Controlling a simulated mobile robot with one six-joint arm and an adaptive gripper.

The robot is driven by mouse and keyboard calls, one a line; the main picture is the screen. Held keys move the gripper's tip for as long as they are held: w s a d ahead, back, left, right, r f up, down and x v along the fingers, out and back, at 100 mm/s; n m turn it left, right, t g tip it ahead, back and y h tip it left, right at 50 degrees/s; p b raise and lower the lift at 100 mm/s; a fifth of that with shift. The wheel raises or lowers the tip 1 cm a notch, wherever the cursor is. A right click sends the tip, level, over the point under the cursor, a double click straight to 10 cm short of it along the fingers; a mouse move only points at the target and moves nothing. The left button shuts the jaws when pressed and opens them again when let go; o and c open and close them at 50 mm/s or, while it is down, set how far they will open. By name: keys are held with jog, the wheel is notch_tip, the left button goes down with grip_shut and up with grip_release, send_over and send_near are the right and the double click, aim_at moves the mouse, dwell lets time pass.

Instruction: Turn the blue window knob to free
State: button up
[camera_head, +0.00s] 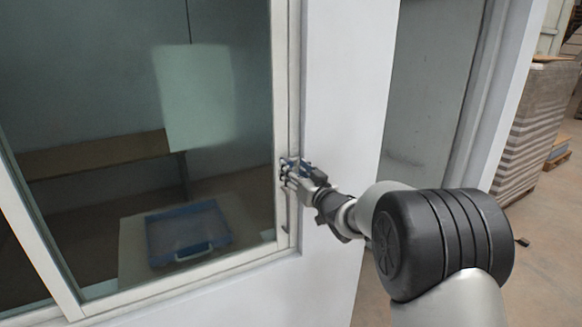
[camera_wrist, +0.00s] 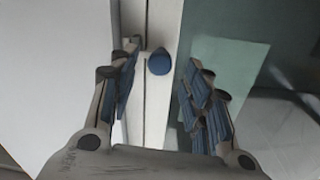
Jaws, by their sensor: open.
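The blue window knob (camera_wrist: 159,62) sits on the white window frame (camera_wrist: 160,20) in the wrist view, near the picture's middle. My gripper (camera_wrist: 163,75) is open, with one finger to the left of the knob and one to the right, both apart from it. In the head view my gripper (camera_head: 290,168) is at the window's right frame post (camera_head: 287,80). There its fingers hide the knob or blend with it, so I cannot pick the knob out. I cannot tell the exact gap in depth between the fingertips and the knob.
Behind the glass are a blue tray (camera_head: 188,232) and a wooden bench (camera_head: 95,155). A white wall (camera_head: 345,90) stands right of the window. Stacked boards (camera_head: 535,125) stand at the far right, with open floor (camera_head: 555,215) before them.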

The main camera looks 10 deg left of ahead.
aim_at(291, 162)
jog(key=shift+x, duration=1.4)
grip_shut()
